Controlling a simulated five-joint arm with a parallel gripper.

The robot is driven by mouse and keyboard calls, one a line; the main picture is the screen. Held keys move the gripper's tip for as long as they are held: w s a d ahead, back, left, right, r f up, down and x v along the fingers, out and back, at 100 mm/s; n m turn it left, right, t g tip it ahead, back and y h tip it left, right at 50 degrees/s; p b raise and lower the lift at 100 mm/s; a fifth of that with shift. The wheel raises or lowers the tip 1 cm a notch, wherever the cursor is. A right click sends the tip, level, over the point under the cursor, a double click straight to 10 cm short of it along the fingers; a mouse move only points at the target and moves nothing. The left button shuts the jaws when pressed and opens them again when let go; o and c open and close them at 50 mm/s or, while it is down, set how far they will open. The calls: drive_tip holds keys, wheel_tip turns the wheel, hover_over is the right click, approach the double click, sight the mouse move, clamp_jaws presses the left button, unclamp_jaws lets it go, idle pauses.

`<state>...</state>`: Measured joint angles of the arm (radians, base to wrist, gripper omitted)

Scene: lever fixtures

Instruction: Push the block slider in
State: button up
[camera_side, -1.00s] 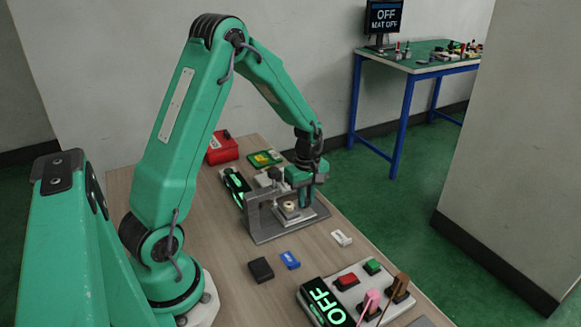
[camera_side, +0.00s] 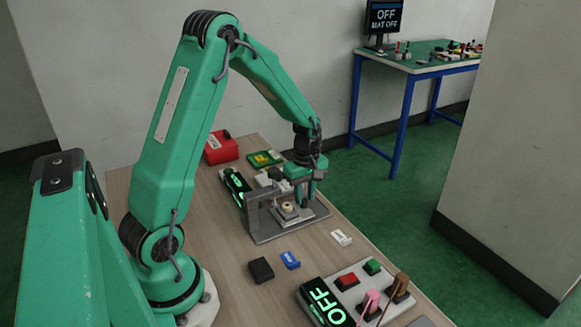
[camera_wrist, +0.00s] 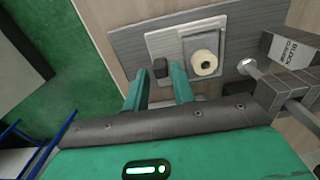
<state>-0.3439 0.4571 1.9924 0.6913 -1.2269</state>
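I cannot tell exactly which part slides. My gripper (camera_side: 304,199) is low at the fixture's right side. Nothing is held.
A grey block with lettering (camera_wrist: 290,49) and a metal rod stand at the fixture's frame. A red box (camera_side: 221,148) is behind. A black block (camera_side: 261,270), a blue piece (camera_side: 290,260) and a white piece (camera_side: 341,237) lie in front. A lever panel (camera_side: 352,298) reads OFF.

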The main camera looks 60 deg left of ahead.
drive_tip(key=shift+r, duration=3.35)
drive_tip(key=shift+c, duration=0.3)
drive_tip(key=c, duration=0.4)
drive_tip(key=shift+w, duration=0.1)
clamp_jaws()
drive_tip(key=w+r+m+g, duration=0.2)
drive_tip(key=w+m, duration=0.7)
drive_tip(key=m, duration=0.9)
drive_tip(key=shift+r+g+h, duration=0.15)
drive_tip(key=shift+g+h, duration=0.15)
drive_tip(key=shift+h, duration=0.1)
